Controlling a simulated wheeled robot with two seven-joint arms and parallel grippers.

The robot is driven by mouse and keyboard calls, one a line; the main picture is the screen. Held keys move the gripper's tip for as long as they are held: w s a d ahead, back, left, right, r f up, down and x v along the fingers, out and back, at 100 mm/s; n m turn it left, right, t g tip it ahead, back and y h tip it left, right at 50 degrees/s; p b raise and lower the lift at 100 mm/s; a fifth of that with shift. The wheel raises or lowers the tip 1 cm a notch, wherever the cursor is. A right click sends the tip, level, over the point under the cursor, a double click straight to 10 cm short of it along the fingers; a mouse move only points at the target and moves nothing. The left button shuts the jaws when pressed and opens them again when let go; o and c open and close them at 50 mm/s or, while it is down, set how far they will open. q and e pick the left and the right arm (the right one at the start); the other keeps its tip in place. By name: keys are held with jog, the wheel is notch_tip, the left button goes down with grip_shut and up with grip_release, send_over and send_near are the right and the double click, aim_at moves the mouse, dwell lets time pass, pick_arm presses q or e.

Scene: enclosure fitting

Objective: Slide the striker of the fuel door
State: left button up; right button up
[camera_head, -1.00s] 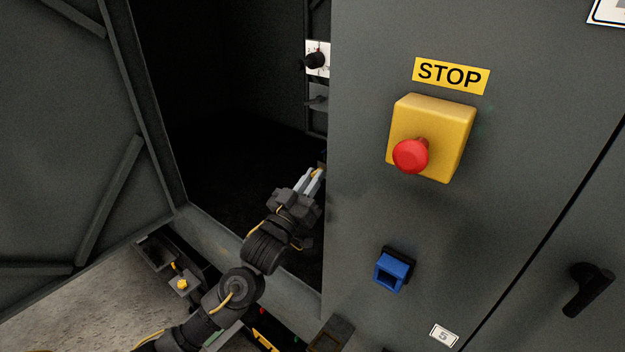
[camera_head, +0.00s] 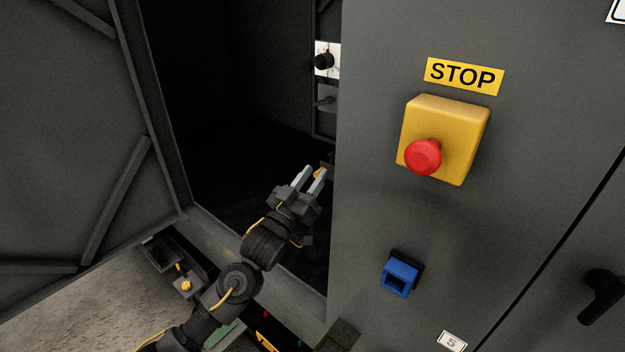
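My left gripper (camera_head: 312,175) reaches into the dark doorway of the grey enclosure. Its two pale fingers stand apart with a gap between them. A small dark piece with a brass-coloured part (camera_head: 321,173), perhaps the striker, sits at the right edge of the doorway. It is right by the right fingertip; I cannot tell whether they touch. The open grey door (camera_head: 65,120) stands at the left. My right gripper is out of view.
The grey front panel (camera_head: 380,200) right of the doorway carries a yellow box with a red stop button (camera_head: 423,157) and a blue part (camera_head: 400,275). A black handle (camera_head: 601,295) is at far right.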

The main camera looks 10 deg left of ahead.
pick_arm(q)
jog(key=shift+s+d, duration=0.1)
jog(key=b+v, duration=0.4)
jog(key=v, duration=0.6)
jog(key=shift+s+a, duration=0.25)
jog(key=shift+s, duration=0.1)
jog(key=shift+f, duration=0.15)
